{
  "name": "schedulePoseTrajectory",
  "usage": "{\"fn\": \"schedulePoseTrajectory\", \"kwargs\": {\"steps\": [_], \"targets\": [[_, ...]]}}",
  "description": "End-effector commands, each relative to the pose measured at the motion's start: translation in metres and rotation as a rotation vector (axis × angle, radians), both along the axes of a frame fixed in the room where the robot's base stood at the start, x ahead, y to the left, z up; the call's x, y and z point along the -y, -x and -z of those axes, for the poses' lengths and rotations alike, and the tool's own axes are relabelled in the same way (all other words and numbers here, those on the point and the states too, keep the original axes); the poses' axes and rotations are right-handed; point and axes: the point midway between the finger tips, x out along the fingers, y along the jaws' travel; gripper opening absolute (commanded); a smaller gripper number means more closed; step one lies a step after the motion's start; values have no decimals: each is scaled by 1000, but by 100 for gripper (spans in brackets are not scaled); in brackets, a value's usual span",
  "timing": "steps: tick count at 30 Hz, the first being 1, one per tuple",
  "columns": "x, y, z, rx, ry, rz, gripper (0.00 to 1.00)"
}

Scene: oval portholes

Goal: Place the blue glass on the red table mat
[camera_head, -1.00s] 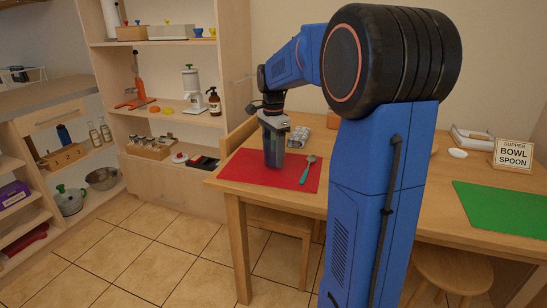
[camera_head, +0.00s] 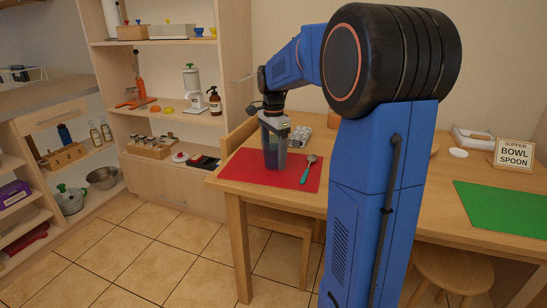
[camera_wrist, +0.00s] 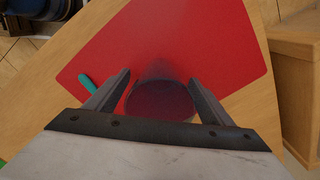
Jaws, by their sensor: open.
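The red table mat (camera_head: 240,170) lies on the left end of the wooden table; it also fills the middle of the wrist view (camera_wrist: 215,45). The blue glass (camera_head: 273,161) stands upright on the mat, below my gripper (camera_head: 273,130). In the wrist view the glass (camera_wrist: 160,100) looks dark and see-through and sits between the two fingers of my gripper (camera_wrist: 158,95). The fingers are open, one on each side of the glass. Whether either finger touches it cannot be told. The glass's upper part is partly hidden by my gripper in the head view.
A spoon with a teal handle (camera_head: 307,168) lies on the mat, right of the glass. A folded newspaper-like item (camera_head: 300,136) lies behind. A green mat (camera_head: 502,216), a small white bowl (camera_head: 458,153) and a sign (camera_head: 513,154) are at the right. Shelves stand at the left.

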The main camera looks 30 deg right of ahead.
Motion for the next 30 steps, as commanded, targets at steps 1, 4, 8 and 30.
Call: {"fn": "schedulePoseTrajectory", "kwargs": {"steps": [1, 4, 8, 30], "targets": [[0, 0, -6, 3, 1, 0, 75], [0, -1, -23, 4, 1, 0, 75], [0, -1, -49, 3, 1, 0, 75], [-7, 8, -115, 10, 3, -36, 75]]}}
